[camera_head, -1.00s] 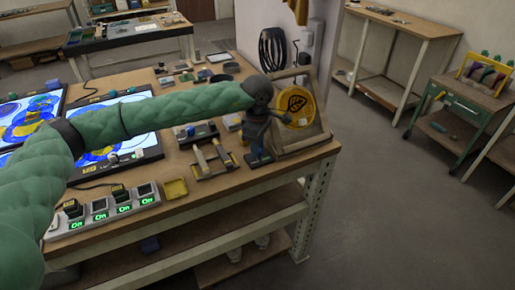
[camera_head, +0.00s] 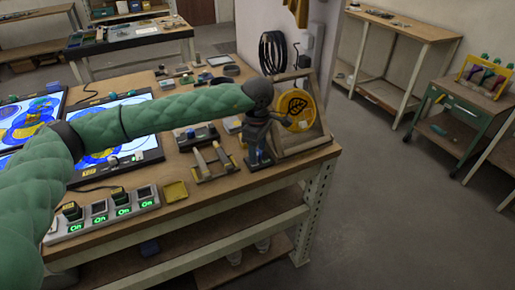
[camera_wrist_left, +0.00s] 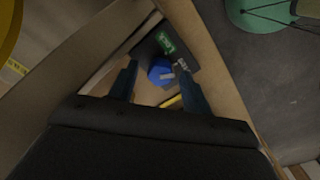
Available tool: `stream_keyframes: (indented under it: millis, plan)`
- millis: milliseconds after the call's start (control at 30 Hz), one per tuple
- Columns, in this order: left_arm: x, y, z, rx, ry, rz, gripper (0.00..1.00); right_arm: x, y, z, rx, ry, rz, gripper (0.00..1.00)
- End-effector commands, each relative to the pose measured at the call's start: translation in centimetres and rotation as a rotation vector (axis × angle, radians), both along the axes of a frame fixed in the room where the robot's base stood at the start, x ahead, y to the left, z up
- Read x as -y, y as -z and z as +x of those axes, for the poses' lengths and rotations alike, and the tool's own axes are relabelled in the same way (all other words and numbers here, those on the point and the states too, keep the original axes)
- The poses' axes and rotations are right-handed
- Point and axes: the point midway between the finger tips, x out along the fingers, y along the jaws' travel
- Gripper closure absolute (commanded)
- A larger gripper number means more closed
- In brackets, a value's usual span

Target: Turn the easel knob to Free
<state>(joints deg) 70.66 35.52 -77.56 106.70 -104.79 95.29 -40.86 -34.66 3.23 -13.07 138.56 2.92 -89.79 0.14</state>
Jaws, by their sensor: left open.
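The wooden easel (camera_head: 318,128) stands at the right corner of the workbench and holds a round yellow disc with a leaf emblem (camera_head: 297,104). In the left wrist view the blue easel knob (camera_wrist_left: 160,70) sits on a dark plate with a green label (camera_wrist_left: 165,43) and a whitish label beside it; a pale pointer mark faces right. The lettering is too small to read surely. My left gripper (camera_head: 257,158) points down beside the easel's left side. Its open fingers lie on either side of the knob in the wrist view (camera_wrist_left: 157,76); contact cannot be told.
A yellow tray (camera_head: 175,191), a wooden rack with tools (camera_head: 213,165) and a power strip with lit switches (camera_head: 105,215) lie on the bench left of the gripper. Black coils (camera_head: 272,52) hang behind the easel. The bench's right edge is close by, with open floor beyond.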

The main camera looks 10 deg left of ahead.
Motion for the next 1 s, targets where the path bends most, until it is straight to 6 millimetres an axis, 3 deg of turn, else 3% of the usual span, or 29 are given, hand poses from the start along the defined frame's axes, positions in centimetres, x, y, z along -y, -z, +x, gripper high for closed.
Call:
stream_keyframes:
  millis: [167, 600, 1000]
  plan:
    - [0.0, -1.0, 0.0, 0.001, 0.000, 0.001, 0.52, -0.3, 0.3, 0.2, 0.011, 0.002, 0.009, 0.64]
    - [0.0, -7.0, 0.1, 0.001, 0.000, 0.000, 0.52, -2.4, 3.1, 0.9, 0.056, -0.019, 0.055, 0.64]
    - [0.0, -7.8, 0.0, 0.000, 0.000, 0.000, 0.52, -2.7, 2.9, 1.0, 0.068, -0.023, 0.061, 0.64]
